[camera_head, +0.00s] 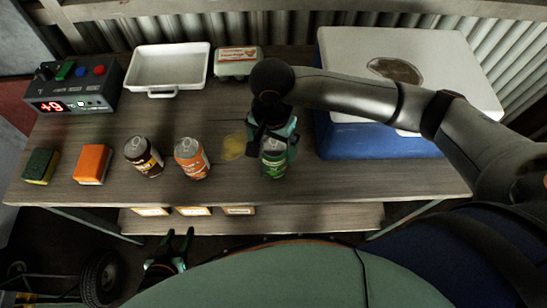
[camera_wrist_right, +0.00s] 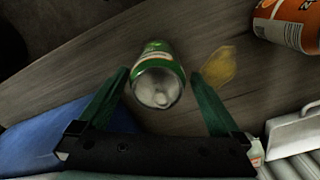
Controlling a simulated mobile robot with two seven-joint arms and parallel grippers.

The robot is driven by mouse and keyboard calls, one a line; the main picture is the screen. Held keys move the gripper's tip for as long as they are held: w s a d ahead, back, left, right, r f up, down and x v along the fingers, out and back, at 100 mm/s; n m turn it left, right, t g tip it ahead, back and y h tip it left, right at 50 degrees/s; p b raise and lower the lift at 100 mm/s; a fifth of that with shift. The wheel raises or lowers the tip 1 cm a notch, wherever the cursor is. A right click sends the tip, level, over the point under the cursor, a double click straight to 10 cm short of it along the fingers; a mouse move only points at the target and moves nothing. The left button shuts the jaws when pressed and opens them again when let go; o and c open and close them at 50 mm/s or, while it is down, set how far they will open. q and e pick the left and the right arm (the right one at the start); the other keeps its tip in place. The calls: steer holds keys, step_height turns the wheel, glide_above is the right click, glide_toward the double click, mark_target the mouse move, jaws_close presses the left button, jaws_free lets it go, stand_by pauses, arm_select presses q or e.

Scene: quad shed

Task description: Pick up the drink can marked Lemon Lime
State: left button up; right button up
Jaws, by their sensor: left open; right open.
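A green drink can (camera_head: 274,165) stands on the wooden bench, at the right end of the row of cans; its label is too small to read. It also shows in the right wrist view (camera_wrist_right: 159,77), seen from above. My right gripper (camera_head: 273,142) is open over this can, with one finger on either side; in the right wrist view the gripper (camera_wrist_right: 160,80) has visible gaps to the can. An orange can (camera_head: 191,160) and a brown can (camera_head: 144,157) stand to the left. My left gripper (camera_head: 177,237) is open and empty, below the bench's front edge.
A yellow patch (camera_head: 234,146) lies just left of the green can. A blue cooler with a white lid (camera_head: 440,60) stands at right. A white tray (camera_head: 165,85), egg carton (camera_head: 237,62), control box (camera_head: 72,85), orange block (camera_head: 92,164) and sponge (camera_head: 40,165) are also on the bench.

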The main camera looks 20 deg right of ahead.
step_height(320, 180, down, 6)
steer(key=shift+d+r+b, duration=0.1)
steer(key=shift+r+b, duration=0.15)
steer(key=shift+b, duration=0.9)
steer(key=shift+r, duration=0.1)
jaws_close()
